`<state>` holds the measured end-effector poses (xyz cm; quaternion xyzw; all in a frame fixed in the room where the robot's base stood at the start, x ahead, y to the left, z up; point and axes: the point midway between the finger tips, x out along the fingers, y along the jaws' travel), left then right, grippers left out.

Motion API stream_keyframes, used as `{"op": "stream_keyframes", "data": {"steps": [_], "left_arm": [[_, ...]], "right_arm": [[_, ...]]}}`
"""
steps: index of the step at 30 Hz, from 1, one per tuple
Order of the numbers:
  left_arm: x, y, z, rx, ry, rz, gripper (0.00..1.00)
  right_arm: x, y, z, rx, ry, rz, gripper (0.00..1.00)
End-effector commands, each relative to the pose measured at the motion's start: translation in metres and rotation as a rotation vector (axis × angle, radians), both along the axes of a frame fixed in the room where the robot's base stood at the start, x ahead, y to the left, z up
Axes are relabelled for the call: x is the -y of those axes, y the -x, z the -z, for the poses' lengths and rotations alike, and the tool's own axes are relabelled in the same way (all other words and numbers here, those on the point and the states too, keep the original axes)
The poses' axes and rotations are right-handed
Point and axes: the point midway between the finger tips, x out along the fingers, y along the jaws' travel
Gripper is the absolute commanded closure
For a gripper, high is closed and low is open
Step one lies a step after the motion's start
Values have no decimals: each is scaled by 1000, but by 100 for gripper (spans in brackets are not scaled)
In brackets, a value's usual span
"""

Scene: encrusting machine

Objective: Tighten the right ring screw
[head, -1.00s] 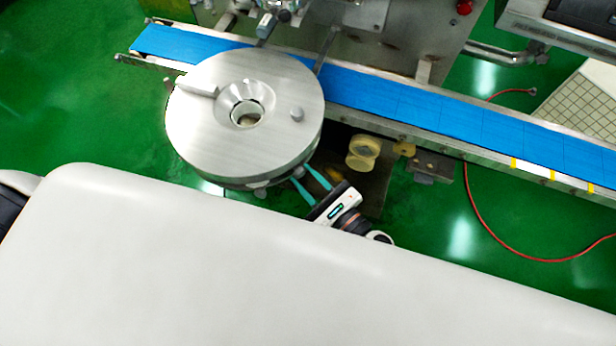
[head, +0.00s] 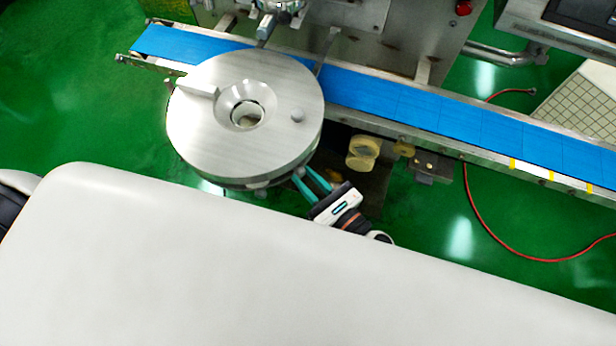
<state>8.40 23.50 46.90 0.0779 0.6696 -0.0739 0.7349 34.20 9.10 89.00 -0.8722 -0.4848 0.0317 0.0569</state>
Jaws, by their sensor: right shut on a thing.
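A round steel ring unit (head: 225,130) with a central hole lies at the left part of the belt. My right gripper (head: 304,177) is at its lower right rim. Its two teal fingers point up-left at the rim and are shut on the right ring screw, which is mostly hidden between the fingertips and under the rim. Another small metal screw or knob (head: 262,193) shows under the near rim, left of the fingers. My left gripper is not in view.
A blue conveyor belt (head: 430,108) runs behind the ring to the right. Cream rollers (head: 363,153) and a metal bracket (head: 433,166) sit right of my gripper. A red cable (head: 480,220) lies on the green floor. My white body fills the foreground.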

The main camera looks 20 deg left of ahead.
Motion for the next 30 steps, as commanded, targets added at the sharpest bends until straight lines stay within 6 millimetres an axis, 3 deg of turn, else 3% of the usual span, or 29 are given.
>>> {"op": "stream_keyframes", "data": {"steps": [30], "left_arm": [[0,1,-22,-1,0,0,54]], "right_arm": [[1,-1,0,-823,-510,1,99]]}}
